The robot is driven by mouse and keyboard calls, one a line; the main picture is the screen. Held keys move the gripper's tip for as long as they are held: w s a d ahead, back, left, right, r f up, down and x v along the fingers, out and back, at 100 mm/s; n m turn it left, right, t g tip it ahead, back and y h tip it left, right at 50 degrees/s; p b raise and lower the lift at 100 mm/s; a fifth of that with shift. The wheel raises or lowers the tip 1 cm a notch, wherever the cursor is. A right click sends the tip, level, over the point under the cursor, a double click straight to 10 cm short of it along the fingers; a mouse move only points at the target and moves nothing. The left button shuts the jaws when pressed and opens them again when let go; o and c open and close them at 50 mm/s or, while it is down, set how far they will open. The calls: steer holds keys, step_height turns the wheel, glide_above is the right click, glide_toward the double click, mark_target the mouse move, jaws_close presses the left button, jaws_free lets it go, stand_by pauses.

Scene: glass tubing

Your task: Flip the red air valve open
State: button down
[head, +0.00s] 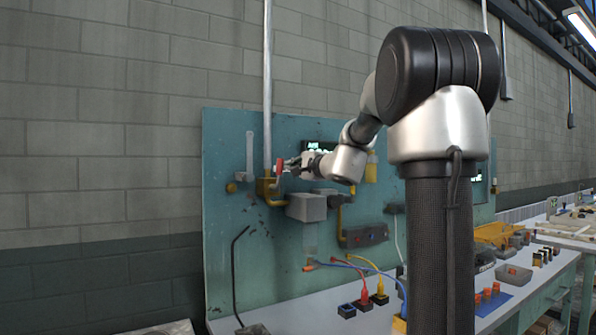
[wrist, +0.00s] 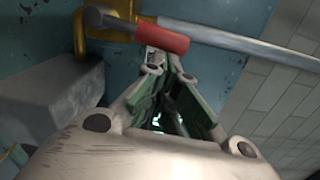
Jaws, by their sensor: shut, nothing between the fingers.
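The red air valve handle (head: 279,167) shows on the teal panel, beside the vertical metal pipe and just above a yellow fitting (head: 267,188). In the head view it stands roughly upright. In the wrist view the red sleeve (wrist: 165,37) lies across the top, in front of the grey pipe. My gripper (head: 288,165) is at the handle, on its right side in the head view. In the wrist view my gripper's fingertips (wrist: 163,62) come together just below the red sleeve, with nothing between them. I cannot tell whether they touch it.
The teal panel (head: 232,230) carries a grey box (head: 307,207) just below my gripper and a dark socket block (head: 367,236) lower right. The metal pipe (head: 267,80) runs up the wall. Coloured cables and small blocks lie on the bench (head: 310,315).

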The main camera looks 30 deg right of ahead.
steer(key=shift+a+r, duration=0.15)
steer(key=shift+a, duration=0.15)
stand_by(0.6)
